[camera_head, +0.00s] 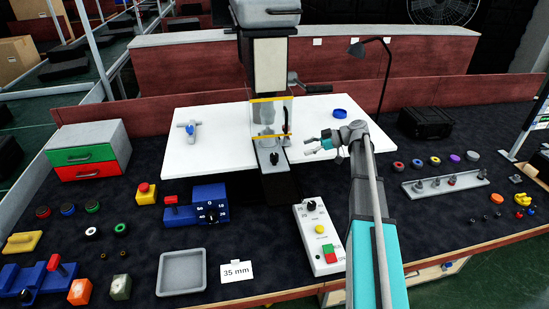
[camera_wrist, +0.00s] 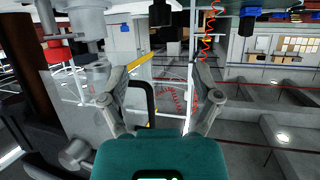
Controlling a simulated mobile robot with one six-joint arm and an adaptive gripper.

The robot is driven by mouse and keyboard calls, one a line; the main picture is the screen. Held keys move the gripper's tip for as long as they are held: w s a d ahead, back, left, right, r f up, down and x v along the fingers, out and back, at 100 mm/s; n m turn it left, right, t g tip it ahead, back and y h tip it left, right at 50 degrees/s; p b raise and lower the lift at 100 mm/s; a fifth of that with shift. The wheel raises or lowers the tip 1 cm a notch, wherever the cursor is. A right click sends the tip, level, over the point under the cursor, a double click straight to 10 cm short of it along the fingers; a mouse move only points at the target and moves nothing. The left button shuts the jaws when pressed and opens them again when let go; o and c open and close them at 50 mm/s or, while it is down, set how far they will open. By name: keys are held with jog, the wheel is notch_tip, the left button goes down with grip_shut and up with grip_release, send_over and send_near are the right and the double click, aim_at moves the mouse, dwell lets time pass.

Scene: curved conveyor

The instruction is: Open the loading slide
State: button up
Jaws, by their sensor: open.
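The press (camera_head: 270,62) stands at the middle of the bench with a clear, yellow-edged guard panel (camera_head: 268,101) at its front. A black handle (camera_head: 286,122) is on the guard's right side. Below the guard is a grey slide plate (camera_head: 279,187) with a black knob (camera_head: 274,158). My gripper (camera_head: 312,144) is open, right of the guard and slide. In the wrist view my gripper (camera_wrist: 160,105) has its fingers spread, and the black handle (camera_wrist: 151,98) appears between them, along with the guard's yellow edge (camera_wrist: 139,62). Contact cannot be told.
White side plates (camera_head: 212,157) flank the press; a blue cap (camera_head: 340,113) lies on the right one. A control box (camera_head: 318,240) stands in front. A lamp (camera_head: 388,75) and black case (camera_head: 426,122) are to the right. A drawer box (camera_head: 88,150) is at left.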

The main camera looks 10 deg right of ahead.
aim_at(274, 155)
jog(key=b+x, duration=0.4)
jog(key=x, duration=0.9)
jog(key=shift+b, duration=0.4)
grip_shut()
